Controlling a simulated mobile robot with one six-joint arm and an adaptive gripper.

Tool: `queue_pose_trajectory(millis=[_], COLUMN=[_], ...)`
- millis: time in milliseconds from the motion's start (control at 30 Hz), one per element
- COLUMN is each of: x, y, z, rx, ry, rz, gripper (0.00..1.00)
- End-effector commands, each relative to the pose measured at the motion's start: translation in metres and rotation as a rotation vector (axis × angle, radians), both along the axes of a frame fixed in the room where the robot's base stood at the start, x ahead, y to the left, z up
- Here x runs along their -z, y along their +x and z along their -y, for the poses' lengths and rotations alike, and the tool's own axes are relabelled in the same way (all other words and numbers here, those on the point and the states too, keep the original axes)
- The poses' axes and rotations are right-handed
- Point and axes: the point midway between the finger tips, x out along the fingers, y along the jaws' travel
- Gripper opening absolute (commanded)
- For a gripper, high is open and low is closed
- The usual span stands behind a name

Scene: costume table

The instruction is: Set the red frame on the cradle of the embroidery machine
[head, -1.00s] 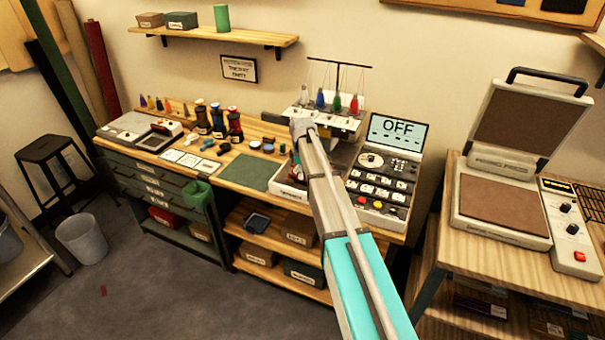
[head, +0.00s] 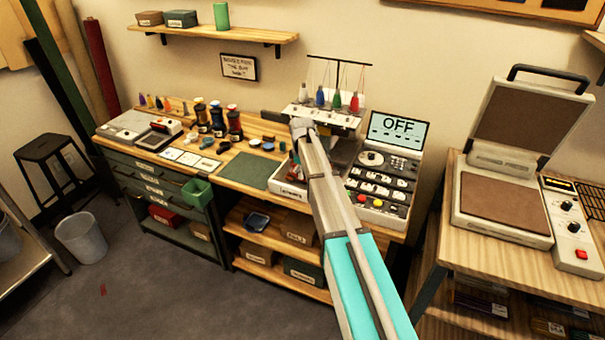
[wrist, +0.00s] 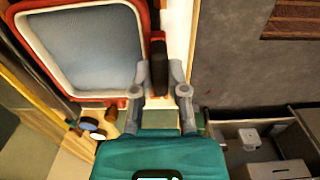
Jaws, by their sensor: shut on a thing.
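The red frame (wrist: 140,10), with a grey-blue panel of cloth inside, fills the upper left of the wrist view. My gripper (wrist: 160,75) is shut on the dark grip piece at the frame's right side. In the head view, my arm covers the gripper and most of the frame. The embroidery machine (head: 345,120) stands at the back of the bench, with coloured thread cones on top and a control panel (head: 382,190) reading OFF. My arm's end is in front of the machine. The cradle is hidden behind my arm, so I cannot tell whether the frame touches it.
A green mat (head: 262,171), thread spools (head: 218,120) and small round items lie left of the machine. A heat press (head: 505,205) stands on a separate table to the right. The floor in front is mostly clear.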

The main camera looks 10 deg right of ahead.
Motion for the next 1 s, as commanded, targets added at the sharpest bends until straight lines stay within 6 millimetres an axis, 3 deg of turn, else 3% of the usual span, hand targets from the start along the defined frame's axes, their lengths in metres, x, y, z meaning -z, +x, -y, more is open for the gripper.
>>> queue_pose_trajectory(millis=[1000], x=[0.0086], y=[0.0001], z=[-0.0001], rx=[0.000], ry=[0.000], rz=[0.000], gripper=[0.00])
